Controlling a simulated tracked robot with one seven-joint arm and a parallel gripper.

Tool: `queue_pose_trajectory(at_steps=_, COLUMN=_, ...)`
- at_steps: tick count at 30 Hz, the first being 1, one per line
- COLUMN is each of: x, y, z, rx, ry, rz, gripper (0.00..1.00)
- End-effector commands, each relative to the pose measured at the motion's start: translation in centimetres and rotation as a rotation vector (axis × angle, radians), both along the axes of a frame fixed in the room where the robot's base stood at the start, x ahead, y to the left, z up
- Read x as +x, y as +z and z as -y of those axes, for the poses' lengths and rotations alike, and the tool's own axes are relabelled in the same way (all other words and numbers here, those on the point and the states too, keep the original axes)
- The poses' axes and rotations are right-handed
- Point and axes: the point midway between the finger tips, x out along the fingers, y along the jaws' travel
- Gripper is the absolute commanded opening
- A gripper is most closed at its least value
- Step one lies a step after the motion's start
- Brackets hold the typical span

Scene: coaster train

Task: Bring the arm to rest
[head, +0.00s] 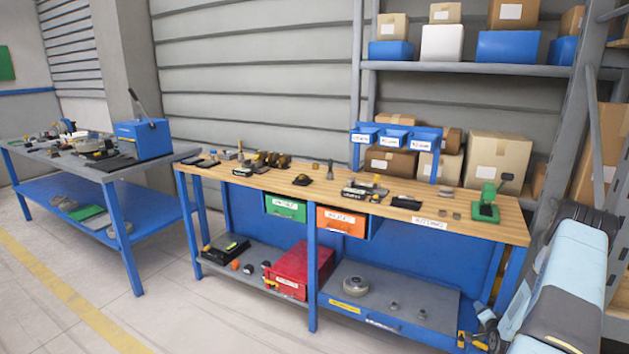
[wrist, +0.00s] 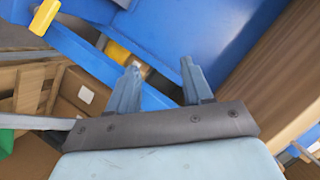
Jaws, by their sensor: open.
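My arm (head: 568,272), light blue and dark grey, is folded at the lower right of the head view, beside the right end of the wooden workbench (head: 440,212). My gripper (wrist: 159,64) shows in the wrist view with its two light-blue fingers spread apart. Nothing is between the fingers. Blue panels and a blue bar lie beyond them, with a yellow part (wrist: 118,52) close to the left finger. I cannot tell whether anything touches the fingers.
The workbench carries small tools, train parts and a green press (head: 486,205). A green drawer (head: 286,208), an orange drawer (head: 341,221) and a red box (head: 300,270) are below. A grey table (head: 60,155) stands left. Shelving with cartons (head: 497,158) is behind. The left floor is clear.

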Motion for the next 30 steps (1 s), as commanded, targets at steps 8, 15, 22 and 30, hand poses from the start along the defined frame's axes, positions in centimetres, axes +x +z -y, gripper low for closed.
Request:
queue_pose_trajectory(at_steps=8, x=4.1, y=9.3, z=-1.9, rx=-0.115, ry=0.080, rz=-0.124, gripper=0.50)
queue_pose_trajectory(at_steps=15, x=6.0, y=16.9, z=-4.6, rx=-0.203, ry=0.139, rz=-0.226, gripper=0.50)
queue_pose_trajectory(at_steps=22, x=6.6, y=24.1, z=-8.0, rx=-0.280, ry=0.190, rz=-0.316, gripper=0.50)
queue_pose_trajectory(at_steps=30, x=5.7, y=32.3, z=-12.8, rx=-0.359, ry=0.246, rz=-0.410, gripper=0.50)
